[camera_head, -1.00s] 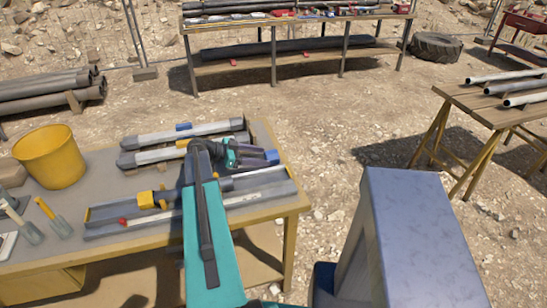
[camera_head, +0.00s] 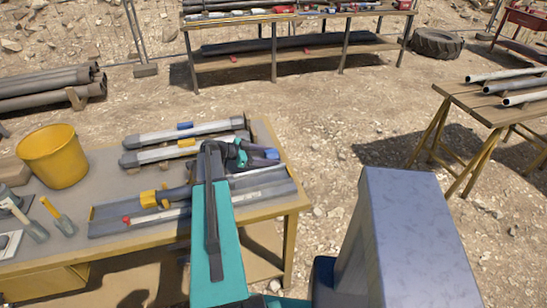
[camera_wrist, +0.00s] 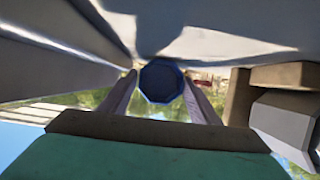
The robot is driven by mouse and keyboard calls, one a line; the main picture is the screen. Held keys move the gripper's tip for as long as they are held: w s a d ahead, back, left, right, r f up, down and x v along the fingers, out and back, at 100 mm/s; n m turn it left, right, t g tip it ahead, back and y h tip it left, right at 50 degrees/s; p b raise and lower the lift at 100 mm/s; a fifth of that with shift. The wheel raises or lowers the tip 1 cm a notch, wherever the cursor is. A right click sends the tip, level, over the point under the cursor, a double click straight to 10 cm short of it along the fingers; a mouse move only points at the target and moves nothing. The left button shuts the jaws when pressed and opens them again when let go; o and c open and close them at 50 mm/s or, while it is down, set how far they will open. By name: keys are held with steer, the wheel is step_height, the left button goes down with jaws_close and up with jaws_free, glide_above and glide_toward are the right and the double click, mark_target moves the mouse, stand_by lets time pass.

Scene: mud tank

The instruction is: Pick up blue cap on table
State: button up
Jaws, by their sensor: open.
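In the wrist view a dark blue round cap (camera_wrist: 161,83) shows end-on between the two fingers of my gripper (camera_wrist: 162,90). The fingers are apart, and I cannot tell whether either touches it. In the head view a blue piece (camera_head: 271,153) lies at the right side of the table (camera_head: 110,177), just beyond my gripper (camera_head: 253,157); it looks like the same cap. My wrist hides part of that area. Another small blue piece (camera_head: 185,126) sits on the rear grey-white bar.
Several long grey bars lie on the table, with a yellow piece (camera_head: 149,198) and a red piece (camera_head: 126,220) at the front ones. A yellow bucket (camera_head: 54,156) and trowels (camera_head: 58,215) stand or lie at left. A pipe-bearing trestle table (camera_head: 448,92) is at right.

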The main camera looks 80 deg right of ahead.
mark_target(269, 151)
steer(key=c, duration=0.8)
steer(key=shift+r, duration=0.1)
steer(key=shift+r+b, duration=1.75)
steer(key=shift+r, duration=3.15)
